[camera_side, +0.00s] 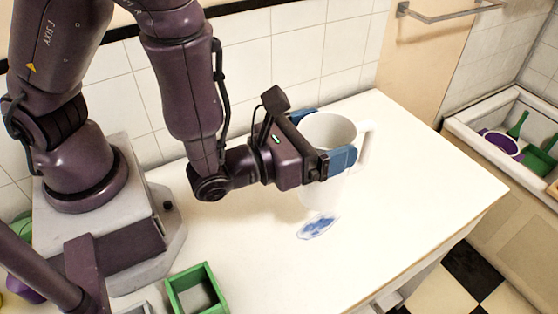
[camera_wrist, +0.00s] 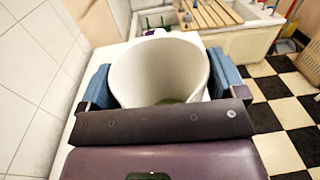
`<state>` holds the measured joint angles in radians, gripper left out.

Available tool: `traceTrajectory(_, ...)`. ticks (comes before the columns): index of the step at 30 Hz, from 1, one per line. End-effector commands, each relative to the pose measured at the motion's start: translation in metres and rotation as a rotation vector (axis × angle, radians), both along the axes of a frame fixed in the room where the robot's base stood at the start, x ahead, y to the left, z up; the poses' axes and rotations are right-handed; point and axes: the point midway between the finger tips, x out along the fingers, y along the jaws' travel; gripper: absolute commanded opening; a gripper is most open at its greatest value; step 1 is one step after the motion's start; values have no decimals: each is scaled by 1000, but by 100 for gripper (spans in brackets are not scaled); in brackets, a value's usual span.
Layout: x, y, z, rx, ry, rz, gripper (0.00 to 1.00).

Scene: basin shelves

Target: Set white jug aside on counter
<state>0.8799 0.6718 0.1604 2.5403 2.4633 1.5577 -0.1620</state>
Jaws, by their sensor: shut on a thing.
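The white jug (camera_side: 322,186) is upright in my gripper in the side view, with its handle (camera_side: 367,147) pointing right. My gripper (camera_side: 324,136) is shut on the jug, with one blue finger on each side of its upper body. In the wrist view, the jug (camera_wrist: 155,75) opens toward the camera between the two blue fingers of my gripper (camera_wrist: 160,85). The white counter (camera_side: 400,145) lies under the jug. I cannot tell for sure whether the jug's base touches the counter.
A blue patterned patch (camera_side: 318,227) lies on the counter just in front of the jug. A green open box (camera_side: 196,290) is at the front left. A basin (camera_side: 480,125) with green and purple items stands at the right, across a gap. The counter's right part is clear.

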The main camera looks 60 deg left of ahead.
Motion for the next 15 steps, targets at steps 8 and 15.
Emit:
traceTrajectory(8, 25, 52, 4, -2, -5, 320, 44)
traceTrajectory(15, 22, 114, 6, -2, -2, 784, 44)
